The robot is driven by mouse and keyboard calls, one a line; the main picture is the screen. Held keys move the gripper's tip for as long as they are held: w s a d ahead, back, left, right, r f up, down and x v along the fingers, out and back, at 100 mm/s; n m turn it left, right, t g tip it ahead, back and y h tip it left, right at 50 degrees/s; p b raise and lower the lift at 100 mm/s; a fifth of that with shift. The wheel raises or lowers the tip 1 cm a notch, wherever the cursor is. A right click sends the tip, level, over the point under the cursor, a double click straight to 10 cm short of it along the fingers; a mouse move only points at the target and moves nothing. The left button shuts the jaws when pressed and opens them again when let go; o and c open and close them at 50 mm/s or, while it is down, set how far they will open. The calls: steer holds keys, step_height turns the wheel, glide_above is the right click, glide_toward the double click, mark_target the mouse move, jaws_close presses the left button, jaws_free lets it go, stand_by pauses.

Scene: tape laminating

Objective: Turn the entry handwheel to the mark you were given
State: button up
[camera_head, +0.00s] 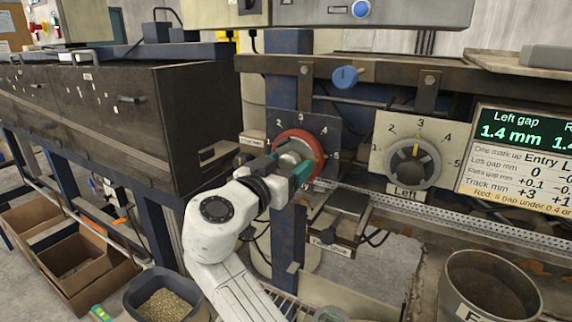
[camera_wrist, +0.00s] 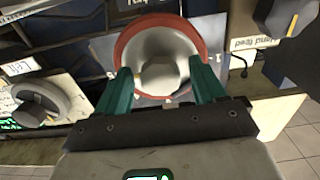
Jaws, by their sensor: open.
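The entry handwheel appears to be the red-rimmed wheel (camera_head: 318,145) with a grey hub, on a dark plate (camera_head: 331,127) numbered 2 to 5. Its pointer cannot be read clearly. It also shows in the wrist view as a red rim (camera_wrist: 122,44) around a pale hub (camera_wrist: 160,45). My gripper (camera_head: 284,164) is in front of the wheel. In the wrist view its teal fingers (camera_wrist: 161,72) stand apart at either side of the hub, overlapping the lower rim. I cannot tell whether they touch it. The hand hides part of the wheel and plate in the head view.
Right of the wheel is a grey "Left" dial (camera_head: 408,172), its yellow line near the top. A display (camera_head: 520,130) reads "Left gap 1.4 mm" above a table of per-mark changes. A blue knob (camera_head: 345,77) sits above. A round bin (camera_head: 488,290) stands lower right.

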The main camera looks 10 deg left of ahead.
steer(key=c, duration=1.1)
steer(key=shift+o, duration=0.2)
steer(key=shift+n, duration=0.3)
steer(key=n, duration=0.2)
steer(key=shift+n+b, duration=0.4)
steer(key=n, duration=0.4)
steer(key=shift+n, duration=0.3)
steer(key=n+p, duration=0.2)
steer(key=n, duration=0.2)
steer(key=shift+r, duration=0.1)
steer(key=shift+n+p, duration=0.8)
steer(key=shift+n, duration=1)
steer(key=shift+s, duration=0.1)
